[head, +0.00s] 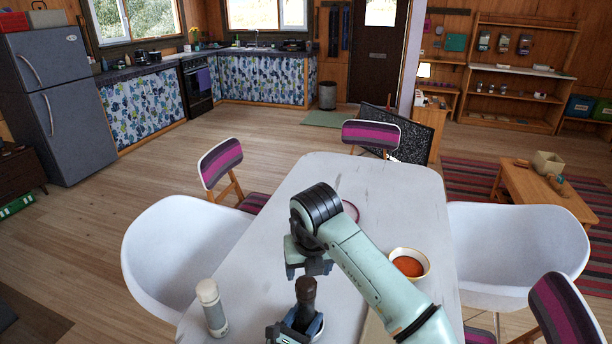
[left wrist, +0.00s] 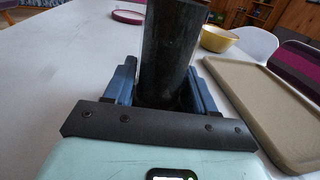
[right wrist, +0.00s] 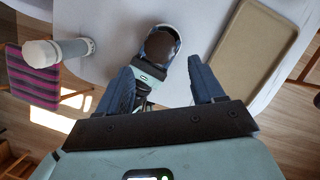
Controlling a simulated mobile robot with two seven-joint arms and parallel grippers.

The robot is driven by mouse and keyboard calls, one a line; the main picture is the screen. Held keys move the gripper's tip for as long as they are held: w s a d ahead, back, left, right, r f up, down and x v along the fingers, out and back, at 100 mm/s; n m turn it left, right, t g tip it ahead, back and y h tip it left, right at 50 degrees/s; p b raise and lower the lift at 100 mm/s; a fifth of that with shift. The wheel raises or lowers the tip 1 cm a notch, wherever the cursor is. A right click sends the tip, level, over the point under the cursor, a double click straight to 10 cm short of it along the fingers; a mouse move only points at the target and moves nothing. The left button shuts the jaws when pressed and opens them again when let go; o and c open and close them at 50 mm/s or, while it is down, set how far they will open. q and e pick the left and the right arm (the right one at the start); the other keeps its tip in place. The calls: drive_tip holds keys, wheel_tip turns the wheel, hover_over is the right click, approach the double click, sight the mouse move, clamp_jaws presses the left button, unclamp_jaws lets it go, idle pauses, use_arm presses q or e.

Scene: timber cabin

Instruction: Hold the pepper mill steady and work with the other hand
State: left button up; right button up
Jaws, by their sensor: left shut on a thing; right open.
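The dark pepper mill (head: 306,292) stands upright at the near end of the white table. My left gripper (head: 299,322) is shut around its body, and in the left wrist view the mill (left wrist: 168,50) rises between the two blue fingers (left wrist: 165,88). My right gripper (head: 308,270) is open and points down just above the mill's top. In the right wrist view, the round brown top of the mill (right wrist: 160,46) shows beyond the open fingers (right wrist: 164,86), with nothing between them. The mill's lower part is hidden by my left gripper.
A pale shaker (head: 213,310) stands left of the mill. A tan tray (left wrist: 272,105) lies to the right, partly under my right arm in the head view. Farther off are a bowl (head: 398,252) of orange-red contents and a pink-rimmed plate (head: 353,209). Chairs surround the table (head: 330,172).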

sight(306, 283)
drive_tip(key=shift+x, duration=3.55)
drive_tip(key=c, duration=0.7)
drive_tip(key=shift+m+h, duration=0.4)
drive_tip(key=shift+m, duration=1.1)
